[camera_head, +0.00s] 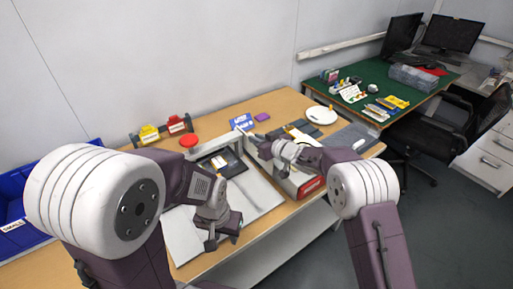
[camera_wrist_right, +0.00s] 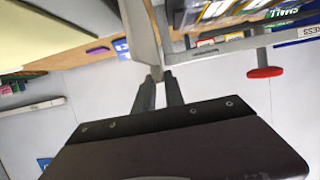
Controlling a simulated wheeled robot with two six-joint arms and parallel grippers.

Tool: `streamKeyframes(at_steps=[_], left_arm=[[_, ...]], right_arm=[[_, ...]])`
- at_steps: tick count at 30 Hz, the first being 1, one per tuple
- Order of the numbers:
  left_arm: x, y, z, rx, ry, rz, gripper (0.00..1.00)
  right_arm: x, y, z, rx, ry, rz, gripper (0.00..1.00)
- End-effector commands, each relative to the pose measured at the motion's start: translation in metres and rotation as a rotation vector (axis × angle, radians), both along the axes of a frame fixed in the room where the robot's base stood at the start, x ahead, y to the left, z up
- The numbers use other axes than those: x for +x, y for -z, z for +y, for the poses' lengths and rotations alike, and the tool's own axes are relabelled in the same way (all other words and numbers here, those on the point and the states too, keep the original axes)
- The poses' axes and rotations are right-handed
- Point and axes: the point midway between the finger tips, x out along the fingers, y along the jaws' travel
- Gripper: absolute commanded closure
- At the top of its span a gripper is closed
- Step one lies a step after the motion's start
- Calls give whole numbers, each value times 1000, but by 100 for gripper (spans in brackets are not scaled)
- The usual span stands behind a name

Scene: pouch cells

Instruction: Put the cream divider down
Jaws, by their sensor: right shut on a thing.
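In the wrist view, my right gripper (camera_wrist_right: 157,78) is shut on the cream divider (camera_wrist_right: 143,42), a thin pale panel that runs from the fingertips to the frame's edge. In the head view, my right gripper (camera_head: 262,150) is above the right part of a grey-white tray (camera_head: 264,193). The divider is hard to make out there, and I cannot tell whether it touches the tray. My left gripper (camera_head: 222,240) hangs low over the tray's front side, with its fingers apart and nothing visible between them.
Dark flat cells (camera_head: 234,165) lie in the tray. A red-fronted box (camera_head: 311,187) stands to its right. A red disc (camera_head: 188,142), yellow and red bins (camera_head: 150,134) and a white plate (camera_head: 322,115) are behind. A blue bin (camera_head: 15,213) is at the left.

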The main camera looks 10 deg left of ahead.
Motion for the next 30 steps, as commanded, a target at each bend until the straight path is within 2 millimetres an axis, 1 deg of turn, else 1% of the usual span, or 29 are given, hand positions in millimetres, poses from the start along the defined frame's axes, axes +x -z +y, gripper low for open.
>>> streamKeyframes(at_steps=[3,5,9,11,17,22,23,24,25,30], left_arm=[[0,0,0,0,0,0,64],[0,3,0,0,0,0,64],[0,11,0,0,0,0,64],[0,13,0,0,0,0,64],[0,11,0,0,0,0,64],[0,14,0,0,0,0,64],[0,13,0,0,0,0,64],[0,13,0,0,0,0,64],[0,13,0,0,0,0,64],[0,13,0,0,0,0,64]], right_arm=[[0,2,1,0,0,0,100],[0,7,0,0,1,2,100],[0,33,0,-1,2,3,100],[0,41,0,-1,2,1,100],[1,40,0,0,2,-1,100],[0,45,0,-1,2,1,100],[0,44,0,-1,2,0,78],[0,44,0,-1,2,0,66],[0,44,0,-1,2,0,64],[0,44,0,-1,2,0,64]])
